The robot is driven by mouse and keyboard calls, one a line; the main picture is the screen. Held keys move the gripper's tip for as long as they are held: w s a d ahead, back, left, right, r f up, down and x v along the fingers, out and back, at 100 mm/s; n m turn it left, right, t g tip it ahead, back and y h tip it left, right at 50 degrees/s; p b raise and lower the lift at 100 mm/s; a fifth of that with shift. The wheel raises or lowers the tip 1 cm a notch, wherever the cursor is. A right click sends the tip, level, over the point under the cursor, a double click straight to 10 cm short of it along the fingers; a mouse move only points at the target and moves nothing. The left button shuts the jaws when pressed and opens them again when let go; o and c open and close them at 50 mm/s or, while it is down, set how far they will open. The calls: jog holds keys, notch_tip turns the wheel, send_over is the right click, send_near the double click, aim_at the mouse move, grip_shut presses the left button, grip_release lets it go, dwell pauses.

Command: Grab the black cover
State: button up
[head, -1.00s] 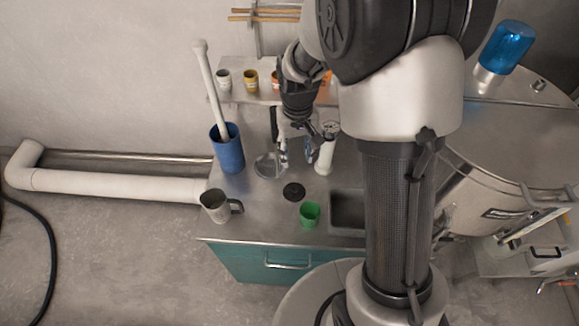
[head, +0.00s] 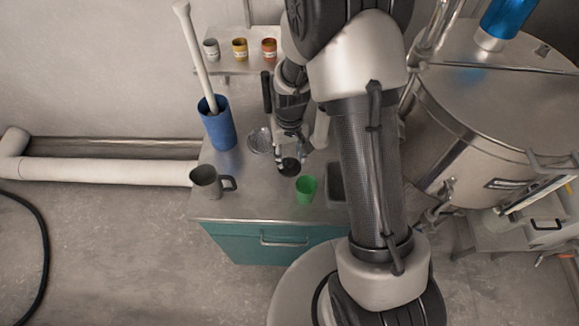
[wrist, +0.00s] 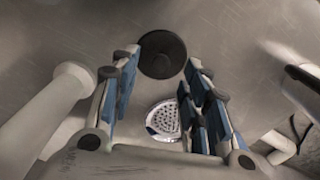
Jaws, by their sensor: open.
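The black cover (head: 289,167) is a round flat disc lying on the metal counter (head: 232,203). My gripper (head: 291,148) is open above the counter, beside the cover in the head view and partly over its far side. In the wrist view the cover (wrist: 162,50) appears between and just beyond the open blue-padded fingertips (wrist: 161,66). Nothing is held. I cannot tell the exact height of the fingertips above the cover.
A perforated metal strainer (head: 259,140) lies close left of my gripper. A green cup (head: 306,189) stands right of the cover, and a grey mug (head: 205,182) stands to the left. A blue container (head: 219,130) holds a white pestle (head: 194,50). A sink (head: 336,183) is at the right.

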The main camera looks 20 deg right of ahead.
aim_at(289, 162)
notch_tip(289, 162, down, 4)
jog(key=shift+r+b, duration=0.2)
jog(key=shift+b, duration=0.4)
jog(key=shift+r, duration=0.1)
jog(key=shift+s, duration=0.1)
jog(key=shift+c, duration=0.4)
jog(key=c, duration=0.9)
jog(key=shift+r, duration=0.1)
